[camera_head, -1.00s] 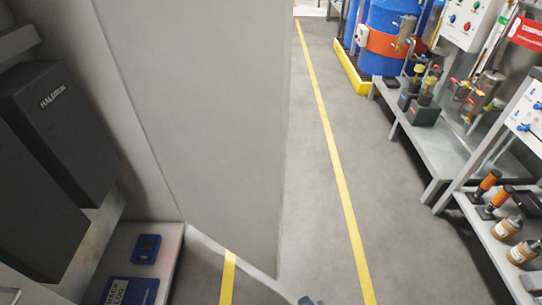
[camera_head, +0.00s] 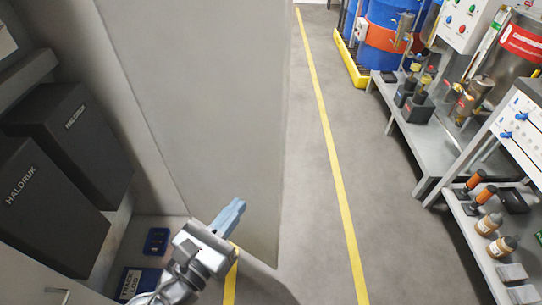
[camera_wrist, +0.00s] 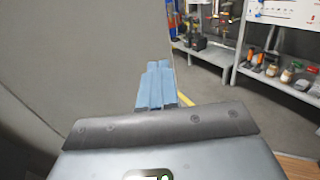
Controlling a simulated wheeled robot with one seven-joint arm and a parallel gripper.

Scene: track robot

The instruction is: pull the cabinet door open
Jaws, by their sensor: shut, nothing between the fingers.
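The cabinet door (camera_head: 205,110) is a large plain grey panel standing swung out from the cabinet, its free edge toward the aisle. It also fills the left of the wrist view (camera_wrist: 80,60). My gripper (camera_head: 231,213) is in front of the door's lower part, on the cabinet side, its blue fingers together with nothing between them. In the wrist view the shut fingers (camera_wrist: 157,85) point at the door near its free edge. I cannot tell whether they touch it. The cabinet interior (camera_head: 180,228) shows at the left.
Inside the cabinet are black HALDRUK boxes (camera_head: 75,130), a blue box (camera_head: 157,241) and a blue log book (camera_head: 138,284). Across the aisle stand a grey bench (camera_head: 430,150), a shelf with bottles (camera_head: 489,223) and blue drums (camera_head: 390,25). The floor with a yellow line (camera_head: 335,170) is clear.

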